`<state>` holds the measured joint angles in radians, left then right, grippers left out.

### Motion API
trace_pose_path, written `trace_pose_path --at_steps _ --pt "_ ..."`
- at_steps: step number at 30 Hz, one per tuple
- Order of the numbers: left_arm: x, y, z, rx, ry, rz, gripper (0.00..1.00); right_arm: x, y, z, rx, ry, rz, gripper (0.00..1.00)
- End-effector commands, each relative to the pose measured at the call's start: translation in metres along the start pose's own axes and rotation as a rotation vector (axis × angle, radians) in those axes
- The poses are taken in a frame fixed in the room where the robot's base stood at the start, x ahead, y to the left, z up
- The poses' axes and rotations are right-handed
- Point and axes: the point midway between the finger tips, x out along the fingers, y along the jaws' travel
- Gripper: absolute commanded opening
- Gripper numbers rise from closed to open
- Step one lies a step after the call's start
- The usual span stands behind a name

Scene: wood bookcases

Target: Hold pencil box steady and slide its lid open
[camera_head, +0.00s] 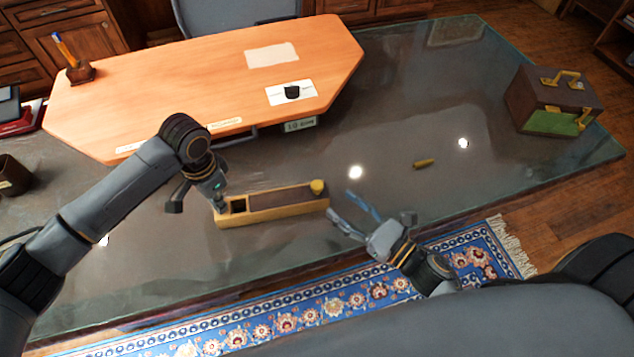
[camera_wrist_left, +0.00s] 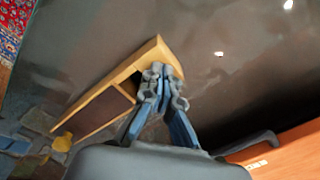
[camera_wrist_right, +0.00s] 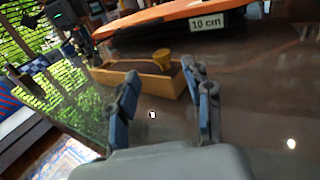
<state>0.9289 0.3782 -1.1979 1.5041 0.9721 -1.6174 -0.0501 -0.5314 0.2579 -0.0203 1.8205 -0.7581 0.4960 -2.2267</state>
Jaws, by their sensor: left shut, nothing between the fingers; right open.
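The pencil box (camera_head: 270,212) is a long yellow wooden box lying on the glass-topped desk. Its dark brown lid (camera_head: 278,198) has a yellow knob (camera_head: 317,187) at the right end, and a dark open gap shows at the left end. My left gripper (camera_head: 217,205) is shut and empty at the box's left end; its fingertips (camera_wrist_left: 163,70) overlap that end in the left wrist view, and I cannot tell whether they touch. My right gripper (camera_head: 352,207) is open and empty, right of the box. In the right wrist view the knob (camera_wrist_right: 162,58) appears between its fingers (camera_wrist_right: 163,80).
An orange wooden board (camera_head: 200,80) with a pencil holder (camera_head: 80,72) lies behind the box. A small yellow object (camera_head: 424,163) lies to the right. A brown and green case (camera_head: 552,100) stands at far right. The desk between is clear.

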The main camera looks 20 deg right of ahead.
Motion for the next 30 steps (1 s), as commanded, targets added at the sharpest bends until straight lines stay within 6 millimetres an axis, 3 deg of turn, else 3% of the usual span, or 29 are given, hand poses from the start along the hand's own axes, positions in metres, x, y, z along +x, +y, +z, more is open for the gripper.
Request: trace_pose_path --at_steps 6,12,18,26,30 --pt "0.007 0.004 0.003 0.001 -0.011 0.01 0.0 0.047 -0.001 0.001 -0.001 -0.003 0.001 0.5" --pt "0.007 0.004 0.003 0.001 -0.011 0.009 0.0 0.077 -0.001 0.0 0.002 -0.002 0.0 0.5" --pt "0.007 0.004 0.003 0.001 -0.011 0.009 0.0 0.089 -0.001 -0.001 0.003 -0.001 -0.001 0.5" --pt "0.007 0.004 0.003 0.001 -0.011 0.009 0.0 0.09 -0.001 -0.001 0.003 0.0 -0.001 0.5" --pt "0.007 0.004 0.003 0.001 -0.011 0.009 0.0 0.09 -0.001 -0.001 0.003 0.0 -0.001 0.24"
